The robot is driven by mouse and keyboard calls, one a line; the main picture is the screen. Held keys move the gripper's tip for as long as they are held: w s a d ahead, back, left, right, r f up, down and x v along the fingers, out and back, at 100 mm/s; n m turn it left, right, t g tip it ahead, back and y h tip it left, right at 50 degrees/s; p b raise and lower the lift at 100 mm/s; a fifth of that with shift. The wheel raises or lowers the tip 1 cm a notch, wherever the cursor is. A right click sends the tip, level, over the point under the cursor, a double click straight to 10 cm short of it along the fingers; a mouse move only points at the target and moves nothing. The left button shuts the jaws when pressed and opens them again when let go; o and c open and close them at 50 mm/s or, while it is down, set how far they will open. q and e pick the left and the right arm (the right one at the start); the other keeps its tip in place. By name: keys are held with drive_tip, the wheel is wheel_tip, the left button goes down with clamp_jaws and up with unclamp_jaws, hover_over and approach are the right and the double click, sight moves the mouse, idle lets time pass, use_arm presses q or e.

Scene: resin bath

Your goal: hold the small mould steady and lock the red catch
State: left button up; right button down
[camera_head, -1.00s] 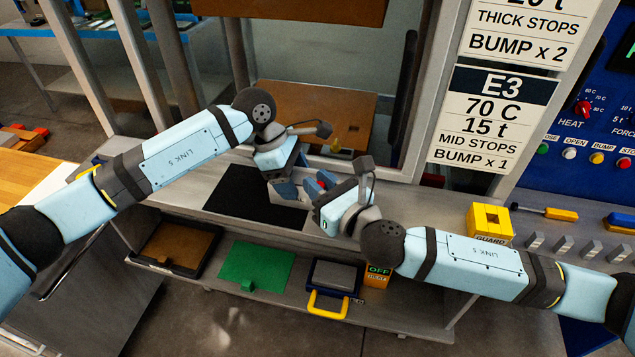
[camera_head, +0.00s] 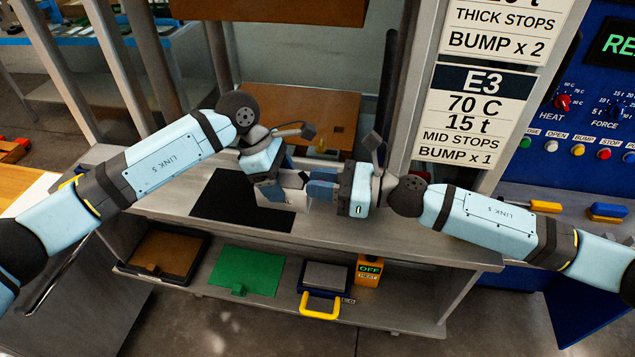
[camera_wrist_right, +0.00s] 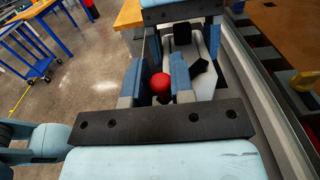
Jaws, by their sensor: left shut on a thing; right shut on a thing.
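The small mould (camera_head: 296,204) is a pale grey block on the bench, mostly covered by my two grippers. My left gripper (camera_head: 272,192) is shut on the mould from the left; in the right wrist view the pale mould (camera_wrist_right: 207,82) shows beyond my right fingers. My right gripper (camera_head: 320,186) reaches in level from the right. In the right wrist view the round red catch (camera_wrist_right: 160,83) sits between my right gripper's (camera_wrist_right: 157,75) two blue-grey fingers, which are shut on it. The catch is hidden in the head view. Whether it is locked, I cannot tell.
A black mat (camera_head: 228,205) lies left of the mould. The lower shelf holds a brown tray (camera_head: 160,252), a green plate (camera_head: 243,270) and a yellow-handled box (camera_head: 320,305). A grey press post (camera_head: 425,85) stands behind my right gripper.

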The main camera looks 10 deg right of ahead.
drive_tip(key=shift+w+d, duration=0.1)
idle(0.4)
drive_tip(key=c, duration=1.1)
unclamp_jaws()
drive_tip(key=shift+o, duration=0.2)
drive_tip(key=v, duration=1.2)
drive_tip(key=shift+r, duration=0.1)
